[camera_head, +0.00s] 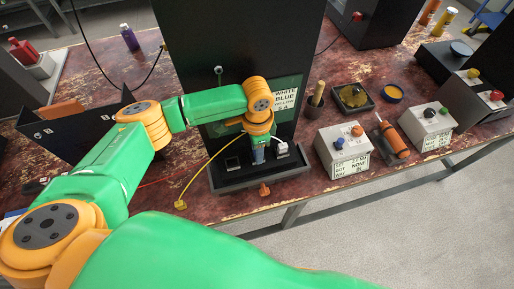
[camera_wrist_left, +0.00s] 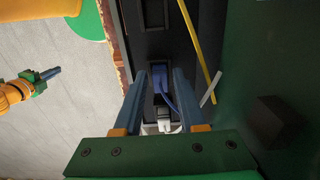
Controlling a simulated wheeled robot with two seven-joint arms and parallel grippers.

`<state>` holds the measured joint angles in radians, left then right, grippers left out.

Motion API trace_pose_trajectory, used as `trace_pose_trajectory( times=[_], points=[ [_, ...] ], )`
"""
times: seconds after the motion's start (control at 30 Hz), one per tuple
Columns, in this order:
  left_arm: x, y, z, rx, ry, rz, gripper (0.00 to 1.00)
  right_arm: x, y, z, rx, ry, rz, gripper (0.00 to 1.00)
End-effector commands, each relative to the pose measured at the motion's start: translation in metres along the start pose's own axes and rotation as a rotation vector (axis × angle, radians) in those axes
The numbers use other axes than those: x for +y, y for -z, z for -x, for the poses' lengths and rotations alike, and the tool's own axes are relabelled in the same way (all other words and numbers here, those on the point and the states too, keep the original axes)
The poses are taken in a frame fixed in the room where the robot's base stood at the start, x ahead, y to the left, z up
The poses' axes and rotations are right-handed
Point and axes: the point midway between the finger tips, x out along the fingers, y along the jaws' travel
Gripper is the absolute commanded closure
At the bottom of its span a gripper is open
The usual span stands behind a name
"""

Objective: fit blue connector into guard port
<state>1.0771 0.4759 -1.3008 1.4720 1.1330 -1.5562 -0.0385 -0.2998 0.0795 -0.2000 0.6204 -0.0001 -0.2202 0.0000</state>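My left gripper (camera_head: 258,156) points down over the base of the dark machine in the head view. In the left wrist view its two blue fingers (camera_wrist_left: 161,72) stand apart. The blue connector (camera_wrist_left: 163,82) shows between and just beyond the fingertips, at the middle port, with a blue cable curving from it. A narrow dark gap shows beside it; its exact depth in the port cannot be told. A white connector (camera_head: 281,148) sits at the port to the right. The left port (camera_head: 232,163) looks empty. My right gripper (camera_wrist_left: 46,76) shows small in the wrist view; its opening is unclear.
A yellow cable ends in a yellow connector (camera_head: 180,205) near the table's front edge. A sign (camera_head: 286,94) hangs on the machine. An orange knob (camera_head: 264,190) is at the front. Right of it stand a button box (camera_head: 343,150) and an orange-handled tool (camera_head: 395,141).

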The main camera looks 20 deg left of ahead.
Motion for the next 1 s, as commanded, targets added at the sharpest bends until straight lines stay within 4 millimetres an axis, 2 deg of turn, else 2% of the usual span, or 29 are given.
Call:
trace_pose_trajectory(
  times=[0.27, 0.37, 0.47, 0.6, 0.73, 0.83, 1.0],
  points=[
    [0.0, 0.0, 0.0, 0.0, 0.0, 0.001, 0.49, 0.001, 0.0, 0.0, -0.001, -0.001, 0.0, 1.0],
    [0.0, 0.0, 0.006, 0.0, 0.0, 0.001, 0.49, 0.001, -0.001, 0.0, -0.001, -0.001, 0.0, 1.0],
    [-0.001, 0.001, 0.026, 0.004, 0.002, 0.0, 0.49, 0.001, -0.001, -0.002, -0.001, -0.001, 0.0, 1.0],
    [-0.001, 0.001, 0.067, 0.004, 0.003, 0.001, 0.49, 0.001, -0.001, -0.007, -0.001, -0.001, 0.0, 1.0],
    [-0.001, 0.001, 0.1, 0.004, 0.002, 0.0, 0.49, 0.001, -0.002, -0.01, -0.001, -0.001, 0.0, 1.0],
    [-0.001, 0.001, 0.115, 0.002, 0.001, 0.002, 0.49, 0.001, -0.002, -0.011, -0.001, -0.001, 0.0, 1.0],
    [0.0, 0.0, 0.124, 0.0, -0.002, 0.001, 0.49, 0.001, -0.002, -0.011, -0.001, -0.001, 0.0, 1.0]
  ],
)
